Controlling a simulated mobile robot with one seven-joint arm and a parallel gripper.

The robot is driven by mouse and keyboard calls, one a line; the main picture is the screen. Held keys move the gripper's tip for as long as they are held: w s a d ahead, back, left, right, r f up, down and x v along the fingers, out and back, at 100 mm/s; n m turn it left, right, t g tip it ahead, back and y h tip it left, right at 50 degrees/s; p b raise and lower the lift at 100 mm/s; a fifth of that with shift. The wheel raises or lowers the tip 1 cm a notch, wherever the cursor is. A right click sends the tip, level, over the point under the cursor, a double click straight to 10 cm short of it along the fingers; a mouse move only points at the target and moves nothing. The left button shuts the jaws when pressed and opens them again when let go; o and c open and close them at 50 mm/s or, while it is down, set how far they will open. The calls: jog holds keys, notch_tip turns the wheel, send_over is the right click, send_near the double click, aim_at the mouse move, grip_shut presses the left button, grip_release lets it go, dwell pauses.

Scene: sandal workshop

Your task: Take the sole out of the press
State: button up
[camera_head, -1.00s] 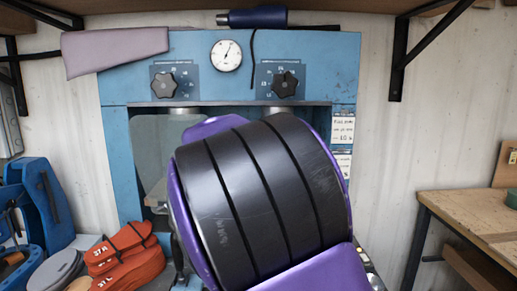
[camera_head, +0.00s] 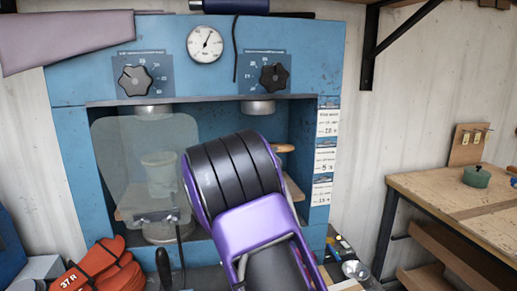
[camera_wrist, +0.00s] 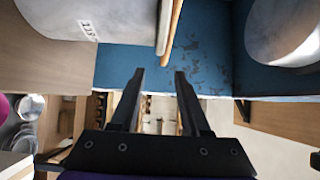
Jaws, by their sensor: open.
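The blue press (camera_head: 85,180) stands straight ahead in the head view, with two dials and a gauge on top. The tan sole (camera_head: 283,148) shows as a thin edge in the press's right bay, just right of my arm. In the wrist view a thin tan edge, seemingly the sole (camera_wrist: 173,32), lies against a pale block at the top centre. My gripper (camera_wrist: 158,72) is open and empty, its two fingers apart, with the tan edge just beyond the fingertips and not between them. My arm hides the gripper and much of the right bay in the head view.
A clear guard (camera_head: 125,150) covers the left bay. A wooden bench (camera_head: 450,195) with a small green pot (camera_head: 477,176) stands at the right. A mauve sheet (camera_head: 65,38) juts out at the upper left.

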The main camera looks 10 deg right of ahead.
aim_at(288, 147)
jog(key=x, duration=1)
jog(key=shift+w+a+r, duration=0.1)
jog(key=shift+a+r, duration=0.05)
jog(key=shift+r, duration=0.15)
grip_shut()
dwell(1.0)
